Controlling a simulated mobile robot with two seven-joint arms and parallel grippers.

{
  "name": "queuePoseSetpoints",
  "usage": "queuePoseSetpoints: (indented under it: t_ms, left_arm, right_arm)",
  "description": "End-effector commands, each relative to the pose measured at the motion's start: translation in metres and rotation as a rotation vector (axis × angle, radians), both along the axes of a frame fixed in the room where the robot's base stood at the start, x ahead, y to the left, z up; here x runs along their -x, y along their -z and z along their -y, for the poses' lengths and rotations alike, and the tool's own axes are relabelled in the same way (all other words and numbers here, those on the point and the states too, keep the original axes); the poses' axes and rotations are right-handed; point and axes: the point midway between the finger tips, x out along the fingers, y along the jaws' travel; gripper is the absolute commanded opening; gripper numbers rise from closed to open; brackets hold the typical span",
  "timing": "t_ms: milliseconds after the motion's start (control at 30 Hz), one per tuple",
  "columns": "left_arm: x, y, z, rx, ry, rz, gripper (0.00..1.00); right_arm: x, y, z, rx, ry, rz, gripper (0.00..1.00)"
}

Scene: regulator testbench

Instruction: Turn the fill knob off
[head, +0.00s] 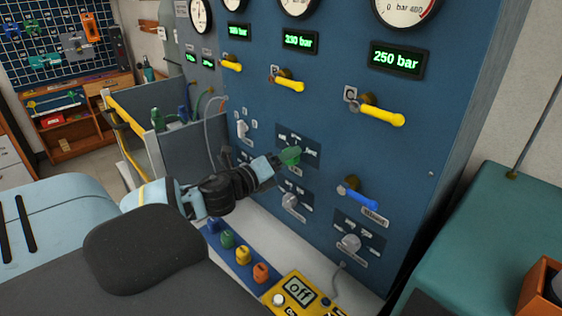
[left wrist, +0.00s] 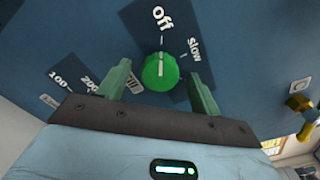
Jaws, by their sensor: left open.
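The green round knob (head: 291,155) is on a dark label plate of the blue panel, right at my left gripper (head: 279,160). In the left wrist view the knob (left wrist: 160,72) sits between the two fingers of my left gripper (left wrist: 159,70). The fingers are open, one on each side of the knob, with a visible gap to it. The white line on the knob points up in that view, toward the "Off" mark (left wrist: 162,18). A "slow" mark (left wrist: 194,49) is to its right. Other marks of the plate are partly hidden by the gripper. My right gripper is not in view.
The blue panel (head: 330,95) carries yellow lever handles (head: 377,112), a blue lever (head: 358,196) and grey knobs (head: 350,242). Below is a ledge with coloured knobs (head: 243,255) and a yellow box (head: 297,295) reading "off". A teal cabinet (head: 480,240) stands at right.

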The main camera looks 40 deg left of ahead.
Motion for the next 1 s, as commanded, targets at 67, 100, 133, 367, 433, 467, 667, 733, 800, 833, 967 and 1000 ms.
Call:
queuePoseSetpoints:
  t_ms: [67,100,133,367,433,467,667,733,800,833,967,1000]
  left_arm:
    - [0.001,0.000,0.000,0.000,-0.001,-0.001,0.65]
    - [0.003,0.001,0.000,0.000,0.000,-0.001,0.65]
    - [0.004,0.001,0.000,0.000,-0.001,-0.002,0.65]
    - [0.022,0.002,-0.001,0.001,0.001,-0.005,0.65]
    - [0.028,0.002,-0.002,0.000,0.001,-0.005,0.65]
    - [0.031,0.002,-0.002,0.001,0.000,-0.004,0.65]
    - [0.049,0.002,-0.004,0.003,0.000,-0.004,0.65]
    - [0.056,0.002,-0.004,0.003,0.000,-0.004,0.65]
    - [0.062,0.002,-0.005,0.004,0.001,-0.004,0.65]
    - [0.064,0.002,-0.005,0.004,0.001,-0.004,0.65]
    - [0.072,0.001,-0.006,0.003,0.001,-0.002,0.65]
    - [0.074,0.001,-0.006,0.002,0.000,-0.002,0.65]
  right_arm:
    - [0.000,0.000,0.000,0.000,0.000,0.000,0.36]
    - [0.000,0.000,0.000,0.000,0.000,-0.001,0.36]
    - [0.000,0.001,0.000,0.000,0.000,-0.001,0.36]
    - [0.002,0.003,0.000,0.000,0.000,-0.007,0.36]
    - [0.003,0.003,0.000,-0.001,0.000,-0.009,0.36]
    - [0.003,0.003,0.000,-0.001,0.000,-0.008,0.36]
    - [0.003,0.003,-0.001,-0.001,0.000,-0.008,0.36]
    - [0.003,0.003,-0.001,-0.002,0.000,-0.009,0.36]
    - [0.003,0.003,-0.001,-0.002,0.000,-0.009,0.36]
    - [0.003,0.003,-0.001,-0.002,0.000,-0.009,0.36]
    - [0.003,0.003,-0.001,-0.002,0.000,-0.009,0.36]
    - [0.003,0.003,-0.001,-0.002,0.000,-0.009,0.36]
